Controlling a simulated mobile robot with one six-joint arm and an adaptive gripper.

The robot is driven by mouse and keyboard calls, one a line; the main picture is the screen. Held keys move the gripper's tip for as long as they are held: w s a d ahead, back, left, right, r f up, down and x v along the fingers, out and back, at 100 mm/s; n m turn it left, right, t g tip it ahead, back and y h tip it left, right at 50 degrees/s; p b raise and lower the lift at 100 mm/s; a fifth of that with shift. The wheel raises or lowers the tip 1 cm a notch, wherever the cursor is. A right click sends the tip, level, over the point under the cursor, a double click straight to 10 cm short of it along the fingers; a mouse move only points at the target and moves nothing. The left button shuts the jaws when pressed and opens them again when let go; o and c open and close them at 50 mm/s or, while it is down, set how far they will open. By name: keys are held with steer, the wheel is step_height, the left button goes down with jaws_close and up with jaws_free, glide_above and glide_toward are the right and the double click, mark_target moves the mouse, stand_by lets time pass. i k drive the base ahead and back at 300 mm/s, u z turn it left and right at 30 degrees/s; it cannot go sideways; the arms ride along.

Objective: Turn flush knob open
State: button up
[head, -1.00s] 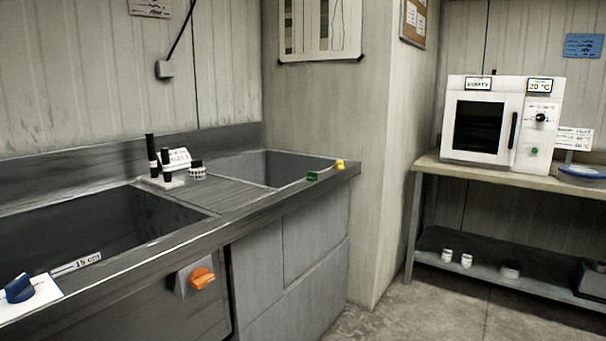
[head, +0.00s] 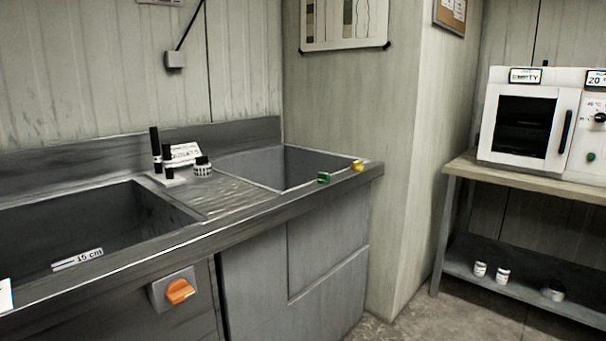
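An orange knob (head: 180,291) sits on a grey square plate on the front face of the steel sink unit (head: 130,258), below the rim. Its grip is tilted, with the right end higher. No label can be read on it, so I cannot tell whether it is the flush knob. The corner of a white plate (head: 5,296) shows at the left edge; no knob on it is in view. My gripper is not in view.
The sink has a large left basin (head: 70,225) with a 15 cm label and a smaller right basin (head: 275,165). Small black bottles (head: 156,150) stand between them. A wooden-topped bench (head: 520,176) with a white oven (head: 528,115) stands right. Some floor (head: 400,325) is clear.

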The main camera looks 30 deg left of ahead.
mark_target(323, 178)
steer(key=u, duration=0.6)
steer(key=i, duration=1.15)
steer(key=u, duration=0.35)
